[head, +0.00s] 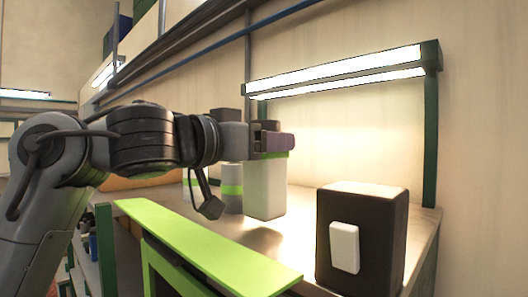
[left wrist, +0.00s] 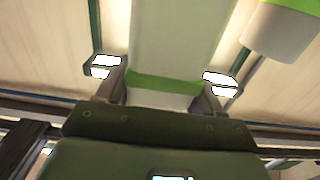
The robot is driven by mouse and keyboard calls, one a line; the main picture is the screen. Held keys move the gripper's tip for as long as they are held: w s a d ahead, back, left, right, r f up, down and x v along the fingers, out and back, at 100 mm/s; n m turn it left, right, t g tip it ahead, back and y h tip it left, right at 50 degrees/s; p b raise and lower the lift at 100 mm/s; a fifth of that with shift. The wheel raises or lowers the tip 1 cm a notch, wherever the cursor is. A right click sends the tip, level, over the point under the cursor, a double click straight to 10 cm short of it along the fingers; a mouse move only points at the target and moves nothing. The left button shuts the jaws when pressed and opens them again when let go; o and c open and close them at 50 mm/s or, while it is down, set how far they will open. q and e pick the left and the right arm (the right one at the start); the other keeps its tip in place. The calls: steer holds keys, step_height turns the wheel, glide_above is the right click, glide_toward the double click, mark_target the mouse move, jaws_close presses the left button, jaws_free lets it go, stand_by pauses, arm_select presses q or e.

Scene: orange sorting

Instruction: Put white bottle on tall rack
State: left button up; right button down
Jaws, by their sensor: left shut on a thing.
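A white bottle (head: 265,190) with a green band near its top is upright in the middle of the head view. My left gripper (head: 272,142) comes in from the left and is shut on its upper end, hiding the top. In the left wrist view the bottle (left wrist: 178,40) lies between the two fingers, with the green band near them. I cannot tell whether its base touches the bench. A lime-green flat top on a frame (head: 205,245) stands in front; I cannot tell if this is the tall rack. My right gripper is not in view.
A grey bottle with a green band (head: 232,190) and a pale one (head: 192,185) stand behind my arm. A black box with a white panel (head: 375,225) is on the bench at right. A lit lamp bar (head: 340,72) hangs above. Another white container (left wrist: 277,30) shows in the wrist view.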

arm_select(q)
steer(key=shift+f, duration=0.8)
steer(key=shift+f, duration=0.15)
steer(key=o, duration=1.3)
steer(key=shift+c, duration=0.2)
steer(key=b+v, duration=0.6)
steer(key=v, duration=0.6)
